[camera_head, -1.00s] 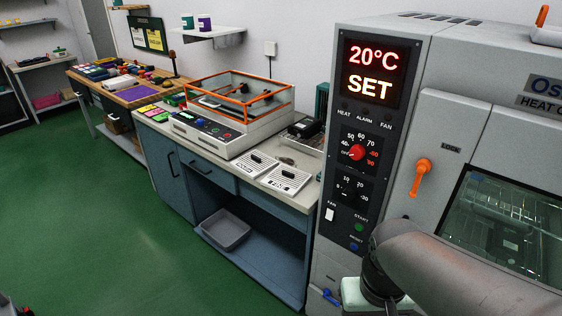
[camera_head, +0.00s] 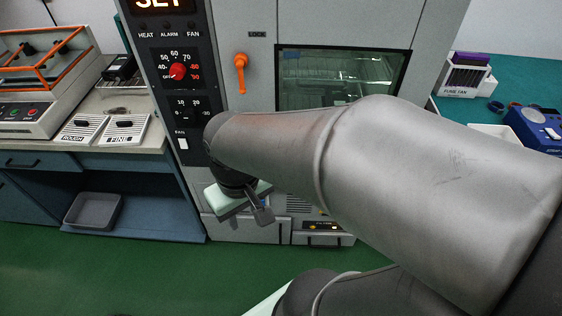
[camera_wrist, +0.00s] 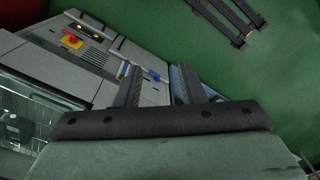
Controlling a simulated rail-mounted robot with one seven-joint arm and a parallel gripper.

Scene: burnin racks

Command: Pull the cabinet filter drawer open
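The filter drawer (camera_head: 323,240) is a low grey panel with a dark label strip and a handle, at the foot of the grey heat cabinet (camera_head: 225,65). It looks closed. In the wrist view the cabinet's lower front (camera_wrist: 60,60) lies tilted at the left, with a handle bar and small lit labels near its upper edge. My gripper (camera_head: 262,214) hangs in front of the cabinet, left of the drawer and above it in the head view. In the wrist view my gripper (camera_wrist: 156,72) has its two fingers apart, with nothing held between them.
A blue lever (camera_wrist: 153,76) and a red-and-yellow switch (camera_wrist: 72,41) are on the cabinet front. An orange door handle (camera_head: 241,72) is higher up. A grey bin (camera_head: 93,225) sits on the bench's lower shelf at the left.

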